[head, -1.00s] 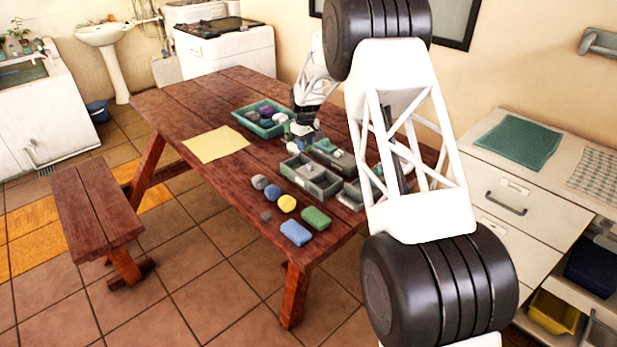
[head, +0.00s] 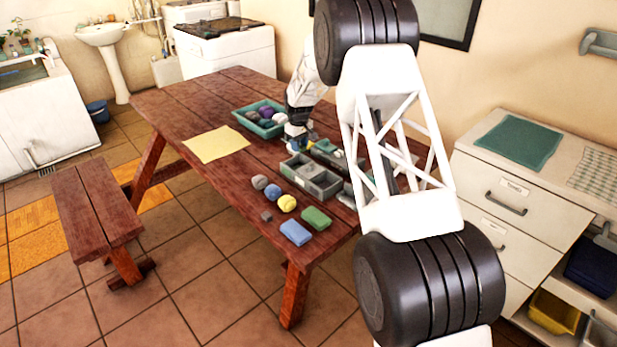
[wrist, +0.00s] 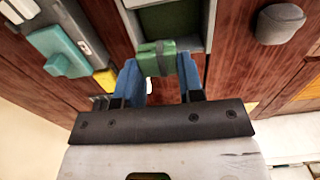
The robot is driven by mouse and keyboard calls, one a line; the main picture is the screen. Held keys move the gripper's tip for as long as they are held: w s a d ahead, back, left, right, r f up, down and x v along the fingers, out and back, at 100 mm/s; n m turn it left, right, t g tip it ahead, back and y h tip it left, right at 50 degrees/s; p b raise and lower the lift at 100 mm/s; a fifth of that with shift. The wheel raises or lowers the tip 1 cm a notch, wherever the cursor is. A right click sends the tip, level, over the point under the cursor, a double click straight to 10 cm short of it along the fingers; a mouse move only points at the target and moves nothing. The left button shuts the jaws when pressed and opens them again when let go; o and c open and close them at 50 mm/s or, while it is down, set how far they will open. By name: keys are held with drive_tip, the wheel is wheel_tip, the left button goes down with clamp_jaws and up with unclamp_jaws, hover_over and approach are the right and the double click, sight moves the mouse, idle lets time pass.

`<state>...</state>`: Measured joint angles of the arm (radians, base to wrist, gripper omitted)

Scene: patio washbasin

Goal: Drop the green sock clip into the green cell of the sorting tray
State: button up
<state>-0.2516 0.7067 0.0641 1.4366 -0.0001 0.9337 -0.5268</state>
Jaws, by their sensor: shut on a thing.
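In the wrist view, my gripper (wrist: 161,82) is shut on the green sock clip (wrist: 154,60), a small green block with a dark band, between its blue fingers. Behind the clip in this view is a grey-walled tray (wrist: 210,22) with a green-floored cell (wrist: 170,18). The clip overlaps the near edge of that cell in the picture; its height above it I cannot tell. In the head view, my gripper (head: 297,143) is low over the table beside the grey compartment tray (head: 309,180). The clip is too small to make out there.
A teal basin (head: 240,118) of rolled socks stands close behind my gripper. Balls and blocks, including a yellow ball (head: 287,203) and a blue block (head: 296,232), lie at the table's front. A yellow cloth (head: 217,145) lies left. A teal piece (wrist: 66,53) and grey roll (wrist: 280,22) flank the tray.

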drive_tip(key=shift+f, duration=2.45)
drive_tip(key=o, duration=1)
drive_tip(key=shift+r, duration=0.1)
drive_tip(key=shift+r, duration=3.8)
drive_tip(key=shift+r, duration=0.1)
